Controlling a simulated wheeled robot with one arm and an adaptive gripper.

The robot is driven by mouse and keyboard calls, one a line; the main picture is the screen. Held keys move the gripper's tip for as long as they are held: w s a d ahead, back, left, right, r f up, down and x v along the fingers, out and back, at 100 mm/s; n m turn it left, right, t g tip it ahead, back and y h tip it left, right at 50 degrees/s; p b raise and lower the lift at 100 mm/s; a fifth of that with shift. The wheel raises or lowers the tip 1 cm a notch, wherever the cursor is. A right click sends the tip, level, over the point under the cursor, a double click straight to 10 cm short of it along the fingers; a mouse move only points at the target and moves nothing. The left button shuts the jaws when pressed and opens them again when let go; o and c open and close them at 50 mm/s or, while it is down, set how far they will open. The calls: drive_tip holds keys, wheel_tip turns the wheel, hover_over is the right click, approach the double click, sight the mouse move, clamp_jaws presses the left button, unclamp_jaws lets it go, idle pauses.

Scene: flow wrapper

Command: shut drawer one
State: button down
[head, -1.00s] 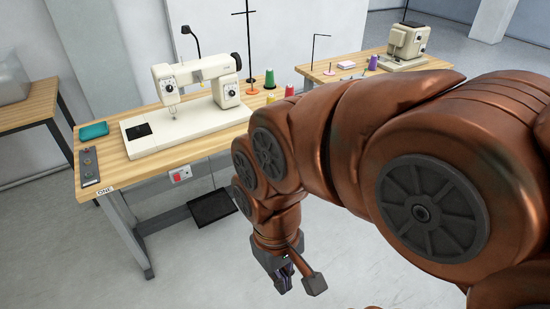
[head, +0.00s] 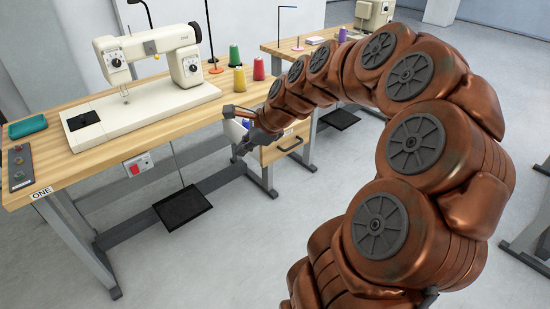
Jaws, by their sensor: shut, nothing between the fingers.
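The drawer (head: 270,155) hangs under the right end of the sewing table labelled ONE (head: 41,193). It has a wooden front with a dark bar handle (head: 290,146). It stands pulled out, with a little of its pale inside and something blue showing at its left. My gripper (head: 243,152) is shut and empty, at the left side of the drawer. My gripper and wrist hide part of the drawer, and I cannot tell whether they touch it.
A cream sewing machine (head: 150,75) and several thread cones, among them a red one (head: 259,69), stand on the table. A black pedal (head: 182,208) sits below. A second sewing table (head: 300,52) is behind. The grey floor in front is clear.

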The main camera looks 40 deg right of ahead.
drive_tip(key=d+f+m+t+h+b, duration=0.15)
drive_tip(key=d+f+m, duration=0.35)
drive_tip(key=d, duration=0.5)
drive_tip(key=d+f+m+t+h+b, duration=0.1)
drive_tip(key=d+f+m+h+b, duration=0.15)
drive_tip(key=d+m, duration=0.6)
drive_tip(key=w+d+f+n+b, duration=0.1)
drive_tip(key=w+d+f+b, duration=0.1)
drive_tip(key=w+f, duration=0.5)
drive_tip(key=shift+w+n+y+b, duration=0.35)
drive_tip(key=shift+w+y+b, duration=0.05)
drive_tip(key=shift+w, duration=1.35)
drive_tip(key=shift+r, duration=0.1)
